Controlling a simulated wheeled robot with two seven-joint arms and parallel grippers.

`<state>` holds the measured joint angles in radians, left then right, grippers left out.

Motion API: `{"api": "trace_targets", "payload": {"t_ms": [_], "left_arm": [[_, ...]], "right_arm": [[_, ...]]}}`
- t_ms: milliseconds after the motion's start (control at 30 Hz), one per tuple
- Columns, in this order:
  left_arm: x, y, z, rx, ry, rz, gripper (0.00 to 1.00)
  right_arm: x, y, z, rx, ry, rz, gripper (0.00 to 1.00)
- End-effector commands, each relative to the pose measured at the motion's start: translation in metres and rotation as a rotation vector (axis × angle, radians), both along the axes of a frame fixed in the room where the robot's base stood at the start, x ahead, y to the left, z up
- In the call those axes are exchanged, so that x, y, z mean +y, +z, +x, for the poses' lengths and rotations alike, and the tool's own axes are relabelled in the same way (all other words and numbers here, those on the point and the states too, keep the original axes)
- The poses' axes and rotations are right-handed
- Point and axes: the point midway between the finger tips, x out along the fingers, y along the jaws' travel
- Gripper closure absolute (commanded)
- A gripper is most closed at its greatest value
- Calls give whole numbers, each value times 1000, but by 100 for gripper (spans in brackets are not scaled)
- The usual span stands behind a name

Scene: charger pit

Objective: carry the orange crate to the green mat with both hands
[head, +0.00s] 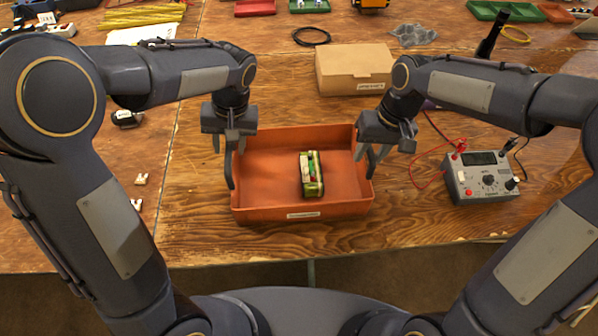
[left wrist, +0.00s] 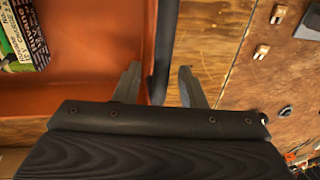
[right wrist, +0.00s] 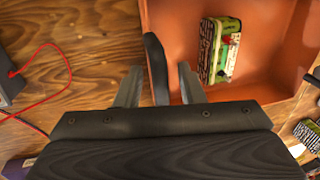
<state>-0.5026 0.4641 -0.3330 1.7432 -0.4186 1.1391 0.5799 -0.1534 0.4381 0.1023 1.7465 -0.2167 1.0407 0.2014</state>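The orange crate (head: 300,207) stands on the wooden table in front of me, with a small green, white and red printed box (head: 311,174) inside. It has a dark upright handle on its left side (head: 229,172) and one on its right. My left gripper (head: 229,149) is above the left handle. In the left wrist view its fingers stand apart with the handle (left wrist: 165,45) between them. My right gripper (head: 371,157) is at the right handle. In the right wrist view its fingers are apart around that handle (right wrist: 156,65). I see no green mat.
A cardboard box (head: 354,68) stands behind the crate. A grey meter (head: 482,177) with red leads lies to the right. A black cable loop (head: 311,36) and a green tray (head: 500,11) are further back. Small pale clips (head: 141,179) lie at the left.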

Motion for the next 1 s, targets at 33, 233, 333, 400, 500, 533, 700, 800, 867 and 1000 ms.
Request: {"api": "trace_targets", "payload": {"t_ms": [33,233,333,400,500,533,700,800,867,1000], "left_arm": [[1,-3,0,1,0,1,63],[1,-4,0,0,0,0,63],[1,-4,0,0,0,0,63],[1,-4,0,0,0,0,71],[1,-4,0,0,0,0,84],[1,-4,0,0,0,0,88],[1,-4,0,0,0,0,100],[1,-4,0,-1,0,0,100],[1,-4,0,-1,0,0,100],[1,-4,0,-1,0,0,100]], "right_arm": [[0,-3,0,0,0,0,65],[1,-4,0,-1,0,0,65],[1,-4,0,-1,0,0,65],[1,-4,0,-1,0,0,73],[1,-4,0,-1,0,0,86],[1,-4,0,-1,0,0,90],[1,-4,0,-1,0,1,100],[1,-3,0,-1,0,1,100],[1,-3,0,-2,0,1,100],[1,-3,0,-2,0,1,100]]}}
